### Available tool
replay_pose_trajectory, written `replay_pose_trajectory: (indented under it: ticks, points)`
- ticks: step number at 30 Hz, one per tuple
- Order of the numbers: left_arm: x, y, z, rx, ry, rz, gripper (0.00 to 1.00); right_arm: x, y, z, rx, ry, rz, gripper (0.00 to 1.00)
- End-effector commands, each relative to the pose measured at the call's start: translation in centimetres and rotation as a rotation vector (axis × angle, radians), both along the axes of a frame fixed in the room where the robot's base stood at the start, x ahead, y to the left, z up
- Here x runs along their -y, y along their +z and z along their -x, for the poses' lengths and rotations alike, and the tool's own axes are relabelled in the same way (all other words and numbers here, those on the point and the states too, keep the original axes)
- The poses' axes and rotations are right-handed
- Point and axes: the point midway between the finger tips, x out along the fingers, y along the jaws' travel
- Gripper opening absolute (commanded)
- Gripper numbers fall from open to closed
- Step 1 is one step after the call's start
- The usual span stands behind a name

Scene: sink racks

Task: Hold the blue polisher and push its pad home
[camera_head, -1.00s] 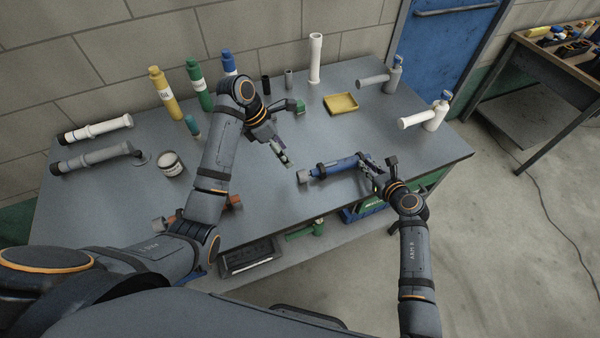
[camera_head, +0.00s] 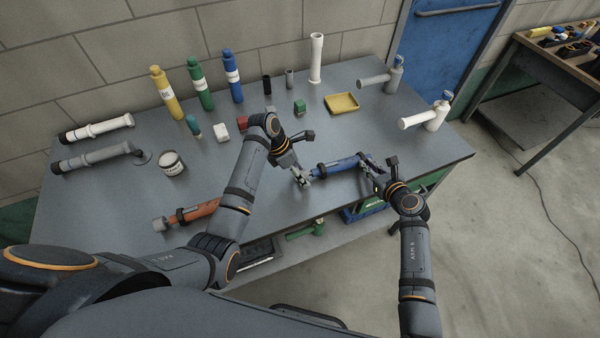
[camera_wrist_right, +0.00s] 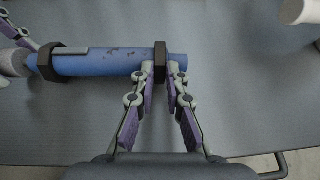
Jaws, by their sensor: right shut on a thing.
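The blue polisher (camera_head: 338,166) lies across the right part of the bench. It has dark collars and a grey pad (camera_wrist_right: 14,63) at its left end. My right gripper (camera_head: 368,168) is shut on the polisher near its right end; in the right wrist view, the fingers (camera_wrist_right: 161,75) straddle the dark collar there. My left gripper (camera_head: 302,177) is at the pad end and largely hides the pad in the head view. Part of a left finger shows at the left edge of the right wrist view. I cannot tell whether it touches the pad.
An orange tool (camera_head: 198,212) lies at the front left beside my left arm. Bottles line the back left. White and grey tools stand at the right. The bench's front edge is close.

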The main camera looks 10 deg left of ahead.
Motion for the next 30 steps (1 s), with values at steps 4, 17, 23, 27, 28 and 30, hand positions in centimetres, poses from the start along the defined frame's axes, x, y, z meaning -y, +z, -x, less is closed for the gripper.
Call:
replay_pose_trajectory:
  ticks: [4,17,23,27,28,30]
  points:
    - [0.0,0.0,0.0,0.000,0.000,0.000,0.30,0.0,0.0,0.0,0.001,0.000,-0.001,0.00]
    - [0.0,0.0,-0.1,0.001,0.000,-0.001,0.00,0.0,0.0,0.0,0.001,0.000,-0.001,0.00]
    - [1.6,0.1,-1.0,0.001,0.000,0.001,0.00,0.0,0.1,0.0,0.001,0.001,-0.001,0.00]
    - [1.6,0.0,-1.0,0.001,0.001,0.000,0.00,-0.1,0.0,0.0,0.000,0.001,-0.002,0.00]
    - [1.6,0.0,-1.0,0.001,0.002,0.001,0.00,-0.1,0.0,0.0,0.000,0.002,-0.002,0.00]
    - [1.6,0.0,-1.0,0.001,0.001,0.002,0.40,-0.1,0.0,0.0,-0.001,0.003,-0.003,0.00]
